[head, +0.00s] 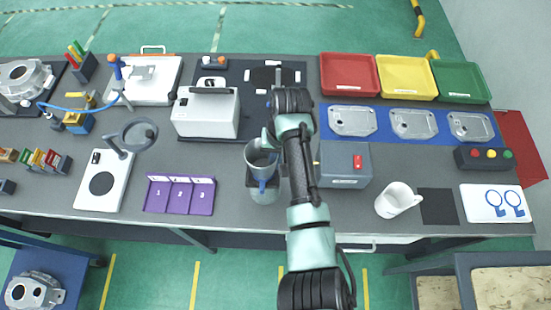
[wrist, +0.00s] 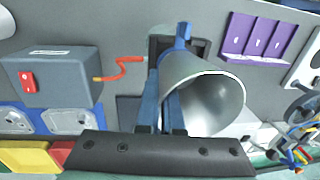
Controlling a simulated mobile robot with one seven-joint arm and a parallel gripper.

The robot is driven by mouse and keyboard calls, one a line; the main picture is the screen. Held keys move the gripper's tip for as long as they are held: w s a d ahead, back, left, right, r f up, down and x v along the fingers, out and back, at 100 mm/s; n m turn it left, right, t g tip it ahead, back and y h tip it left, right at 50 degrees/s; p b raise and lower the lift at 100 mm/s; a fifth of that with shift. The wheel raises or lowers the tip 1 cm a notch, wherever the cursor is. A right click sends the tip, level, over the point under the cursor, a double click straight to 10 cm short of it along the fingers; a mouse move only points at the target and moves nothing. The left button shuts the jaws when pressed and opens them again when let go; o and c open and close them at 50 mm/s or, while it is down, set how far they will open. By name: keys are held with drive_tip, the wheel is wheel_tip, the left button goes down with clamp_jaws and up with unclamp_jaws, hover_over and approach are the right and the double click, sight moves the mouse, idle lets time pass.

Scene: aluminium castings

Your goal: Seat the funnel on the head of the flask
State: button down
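The grey metallic funnel (wrist: 205,95) fills the middle of the wrist view, its wide mouth turned to the lower right and a blue tab (wrist: 183,36) at its upper edge. My gripper (wrist: 165,98) has its blue fingers close together against the funnel's left side, apparently shut on it. In the head view the funnel (head: 260,155) is at the end of my arm, over or just behind the pale flask (head: 266,195). The flask stands near the table's front edge. Whether funnel and flask touch cannot be told. The funnel seems to hide the flask in the wrist view.
A grey box with a red switch (head: 345,165) stands close on the right, with an orange cable (wrist: 120,68) beside it. A purple tray (head: 180,208) lies to the left, a white machine (head: 207,112) behind. A white mug (head: 393,202) stands farther right.

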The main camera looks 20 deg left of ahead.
drive_tip(key=shift+f+b, duration=0.4)
drive_tip(key=shift+f, duration=0.3)
drive_tip(key=c, duration=1)
unclamp_jaws()
drive_tip(key=shift+r, duration=0.1)
wheel_tip(320, 180, up, 13)
drive_tip(key=d, duration=0.1)
drive_tip(key=shift+w+d, duration=0.15)
drive_tip(key=shift+d, duration=0.05)
